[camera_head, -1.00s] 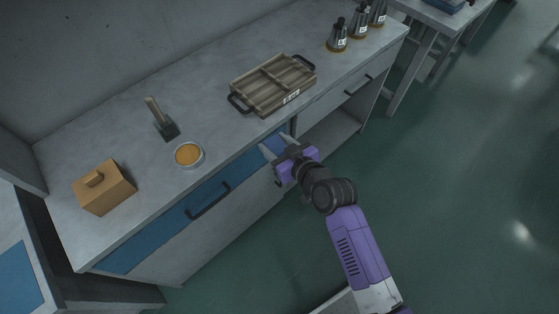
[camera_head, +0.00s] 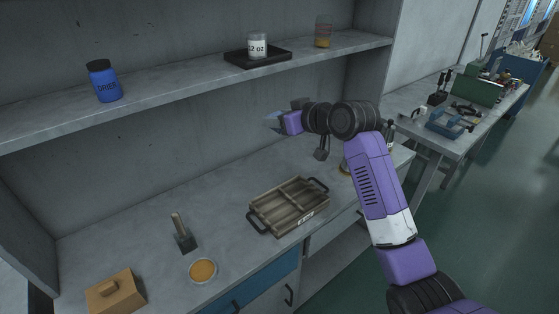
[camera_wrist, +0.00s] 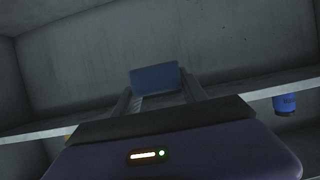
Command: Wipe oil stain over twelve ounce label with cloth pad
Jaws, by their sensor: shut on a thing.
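A clear cup (camera_head: 258,46) with a white "12 oz" label stands upright in a black tray (camera_head: 284,54) on the upper shelf. An oil stain on the label is too small to make out. My gripper (camera_head: 276,118) is raised in front of the back wall, below the shelf and the tray. It is shut on a flat blue cloth pad (camera_wrist: 155,78), seen between the fingertips in the wrist view. The pad is clear of the label.
The shelf (camera_head: 190,85) also holds a blue bottle (camera_head: 104,82) and a glass beaker (camera_head: 324,32). On the bench below are a wooden compartment tray (camera_head: 290,207), a scraper-like tool (camera_head: 183,234), a round amber dish (camera_head: 203,271) and a tan block (camera_head: 117,294).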

